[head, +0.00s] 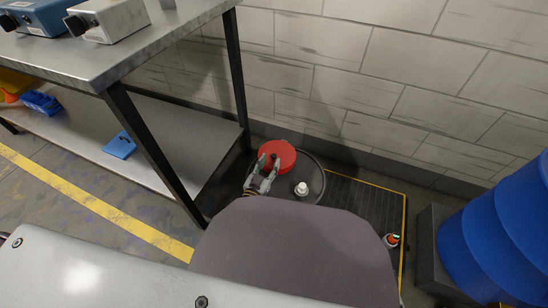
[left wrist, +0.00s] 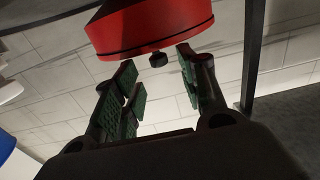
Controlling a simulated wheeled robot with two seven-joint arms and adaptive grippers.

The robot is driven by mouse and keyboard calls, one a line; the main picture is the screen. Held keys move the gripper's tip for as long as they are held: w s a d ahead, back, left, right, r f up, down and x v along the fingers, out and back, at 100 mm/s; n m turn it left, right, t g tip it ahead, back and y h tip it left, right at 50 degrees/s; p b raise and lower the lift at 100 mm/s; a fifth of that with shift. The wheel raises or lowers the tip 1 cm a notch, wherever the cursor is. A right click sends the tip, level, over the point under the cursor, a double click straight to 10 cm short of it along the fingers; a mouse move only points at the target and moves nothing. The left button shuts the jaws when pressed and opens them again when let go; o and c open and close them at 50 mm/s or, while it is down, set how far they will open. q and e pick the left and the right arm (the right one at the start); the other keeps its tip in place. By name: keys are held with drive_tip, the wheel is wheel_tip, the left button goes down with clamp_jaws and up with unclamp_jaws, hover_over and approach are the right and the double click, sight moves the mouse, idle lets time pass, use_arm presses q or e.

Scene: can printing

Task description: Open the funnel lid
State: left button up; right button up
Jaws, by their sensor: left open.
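The funnel's round red lid (head: 280,150) is on top of a dark drum (head: 316,178) in the corner beside the table. The lid looks closed in the head view. My left gripper (head: 262,168) is open at the near left edge of the lid. In the left wrist view the red lid (left wrist: 155,28) fills the top, with a small dark knob (left wrist: 158,59) on its rim. The knob lies between and just beyond the open fingers of the left gripper (left wrist: 160,82), with clear space on both sides. My right gripper is not in view.
A metal table (head: 110,55) with a lower shelf stands at left, its leg close to the drum. A white cap (head: 301,188) is on the drum top. A brick wall (head: 400,80) is behind.

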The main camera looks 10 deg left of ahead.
sight(274, 155)
use_arm(q)
drive_tip(key=shift+w+d+b, duration=0.25)
drive_tip(key=shift+w+b, duration=0.25)
drive_tip(key=shift+w, duration=0.75)
drive_tip(key=shift+w+d+b, duration=0.25)
drive_tip(key=shift+w+b, duration=0.2)
drive_tip(key=shift+w, duration=0.8)
drive_tip(key=shift+c, duration=0.3)
clamp_jaws()
